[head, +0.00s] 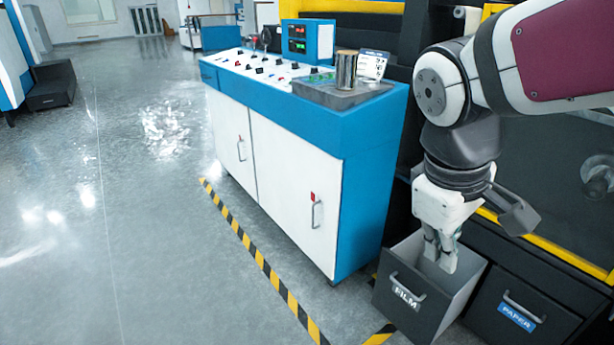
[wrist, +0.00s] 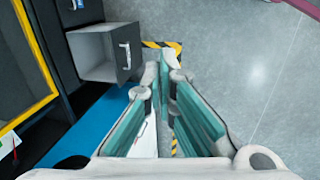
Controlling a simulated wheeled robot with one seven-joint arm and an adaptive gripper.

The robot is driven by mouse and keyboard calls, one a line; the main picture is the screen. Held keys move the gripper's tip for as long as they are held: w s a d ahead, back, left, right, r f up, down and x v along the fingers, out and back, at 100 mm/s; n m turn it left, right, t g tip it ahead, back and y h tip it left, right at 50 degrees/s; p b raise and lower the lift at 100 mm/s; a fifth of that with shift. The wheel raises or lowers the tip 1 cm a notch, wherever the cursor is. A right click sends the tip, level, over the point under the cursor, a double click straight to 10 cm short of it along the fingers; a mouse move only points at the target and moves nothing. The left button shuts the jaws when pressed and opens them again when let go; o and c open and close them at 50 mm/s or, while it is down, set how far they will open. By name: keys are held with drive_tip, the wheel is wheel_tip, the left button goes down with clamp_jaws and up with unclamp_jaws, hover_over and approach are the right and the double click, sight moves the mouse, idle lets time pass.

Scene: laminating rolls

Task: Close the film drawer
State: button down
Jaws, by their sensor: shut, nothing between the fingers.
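The film drawer (head: 405,301) is a dark grey box with a FILM label and a bar handle on its front. It is pulled out from the dark cabinet. My gripper (head: 440,262) points down and is shut and empty, and its fingers overlap the drawer's opening in the head view. In the wrist view the film drawer (wrist: 93,50) stands open at the upper left, its handle (wrist: 125,56) on the right side. There the fingertips (wrist: 163,66) appear just to the right of the drawer, apart from the handle. Their exact height over the drawer is unclear.
A shut PAPER drawer (head: 520,314) is just right of the film drawer. A blue and white control cabinet (head: 296,170) stands close on the left, with a metal can (head: 346,69) on top. Yellow-black tape (head: 262,262) marks the floor. Open grey floor (head: 130,220) lies farther left.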

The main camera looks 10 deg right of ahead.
drive_tip(key=w+d+f+n+h+b, duration=0.1)
drive_tip(key=w+d+f+n+b, duration=0.1)
drive_tip(key=w+d+f+n, duration=0.45)
drive_tip(key=w+d+f+n+h+b, duration=0.1)
drive_tip(key=w+d+f+n, duration=0.15)
drive_tip(key=w+f, duration=0.7)
drive_tip(key=n+b, duration=0.3)
drive_tip(key=n, duration=0.6)
approach(399, 268)
drive_tip(key=s+a+r, duration=0.4)
drive_tip(key=s+a, duration=0.1)
drive_tip(key=a, duration=0.1)
drive_tip(key=shift+t+y, duration=0.4)
drive_tip(key=shift+t, duration=0.1)
drive_tip(key=w+d+f+b, duration=0.1)
drive_tip(key=d+f, duration=0.1)
drive_tip(key=f, duration=0.1)
drive_tip(key=w+d+f+b, duration=0.1)
drive_tip(key=d+f+b, duration=0.1)
drive_tip(key=d+f, duration=0.1)
drive_tip(key=d+f+b, duration=0.2)
drive_tip(key=f, duration=0.1)
drive_tip(key=shift+w+d, duration=0.2)
drive_tip(key=shift+w, duration=0.2)
drive_tip(key=shift+d, duration=0.15)
